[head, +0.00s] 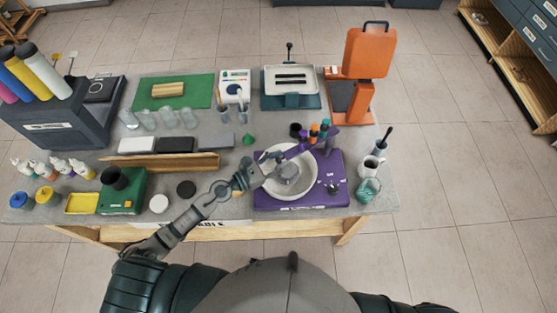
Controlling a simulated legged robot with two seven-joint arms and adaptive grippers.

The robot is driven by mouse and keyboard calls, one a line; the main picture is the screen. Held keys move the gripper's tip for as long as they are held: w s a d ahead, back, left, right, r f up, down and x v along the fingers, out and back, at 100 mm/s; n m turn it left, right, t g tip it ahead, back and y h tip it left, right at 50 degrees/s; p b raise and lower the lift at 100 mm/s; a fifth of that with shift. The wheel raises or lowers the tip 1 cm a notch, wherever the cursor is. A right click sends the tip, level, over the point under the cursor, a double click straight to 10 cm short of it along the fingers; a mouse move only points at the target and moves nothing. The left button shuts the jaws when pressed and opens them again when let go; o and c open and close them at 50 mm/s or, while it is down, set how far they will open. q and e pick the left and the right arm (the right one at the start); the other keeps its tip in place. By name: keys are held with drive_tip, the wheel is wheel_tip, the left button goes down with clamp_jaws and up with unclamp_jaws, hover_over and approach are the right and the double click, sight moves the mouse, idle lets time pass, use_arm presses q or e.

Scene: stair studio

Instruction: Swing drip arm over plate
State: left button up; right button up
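The purple spin machine (333,198) stands at the front right of the table. Its white bowl (303,194) holds a grey round plate (290,173). The purple drip arm (297,151) carries several small coloured bottles (314,131) near its back right end and reaches left over the rear of the bowl. My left gripper (270,162) is at the bowl's left rim, by the drip arm's left end. It looks close to or touching that end, but its fingers are too small to read as open or shut. My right gripper is out of view.
An orange press (369,55) stands behind the machine. A dark cup with a brush (372,162) and a green-teal coil (368,190) stand right of it.

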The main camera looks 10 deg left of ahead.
use_arm(q)
drive_tip(key=shift+a, duration=0.2)
drive_tip(key=v, duration=1.2)
drive_tip(key=shift+w+a, duration=0.1)
